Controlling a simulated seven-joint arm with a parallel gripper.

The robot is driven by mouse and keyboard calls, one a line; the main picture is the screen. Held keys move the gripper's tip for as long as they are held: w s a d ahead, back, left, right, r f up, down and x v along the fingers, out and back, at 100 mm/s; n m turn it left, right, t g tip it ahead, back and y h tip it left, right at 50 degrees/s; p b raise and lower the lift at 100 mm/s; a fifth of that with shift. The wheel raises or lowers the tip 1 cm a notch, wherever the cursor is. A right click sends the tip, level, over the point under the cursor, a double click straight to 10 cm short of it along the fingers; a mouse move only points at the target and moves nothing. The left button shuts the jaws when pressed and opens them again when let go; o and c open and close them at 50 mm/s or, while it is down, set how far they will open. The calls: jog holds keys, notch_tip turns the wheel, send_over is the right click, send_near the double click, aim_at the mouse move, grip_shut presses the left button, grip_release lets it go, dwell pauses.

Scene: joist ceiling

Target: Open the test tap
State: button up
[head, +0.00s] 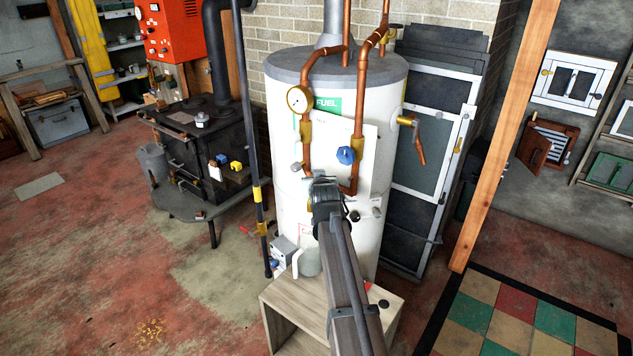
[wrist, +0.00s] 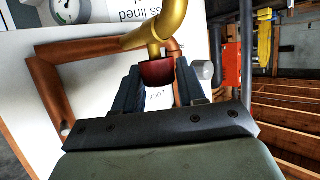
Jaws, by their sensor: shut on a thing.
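In the wrist view a dark red tap handle (wrist: 158,72) sits below a brass fitting (wrist: 160,25); I take it to be the test tap. My gripper (wrist: 158,82) has one finger on each side of the handle and is shut on it. In the head view my gripper (head: 322,181) is at the front of the white tank (head: 290,215), at the copper pipework. The red handle is hidden there behind my gripper. How far the tap is turned cannot be told.
A blue knob (head: 346,155) and a round gauge (head: 297,99) are close above my gripper. A copper pipe (wrist: 45,85) runs beside it. A wooden stand (head: 283,311) with a jug (head: 308,262) is below. A black stove (head: 195,150) stands left; a wooden post (head: 505,140) stands right.

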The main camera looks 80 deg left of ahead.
jog(key=shift+n+g, duration=0.5)
jog(key=shift+g, duration=0.1)
dwell(0.3)
jog(key=o, duration=1)
jog(key=shift+c, duration=0.2)
jog(key=shift+d, duration=0.1)
jog(key=v, duration=1.3)
jog(key=shift+d+r, duration=0.2)
jog(key=shift+d, duration=0.1)
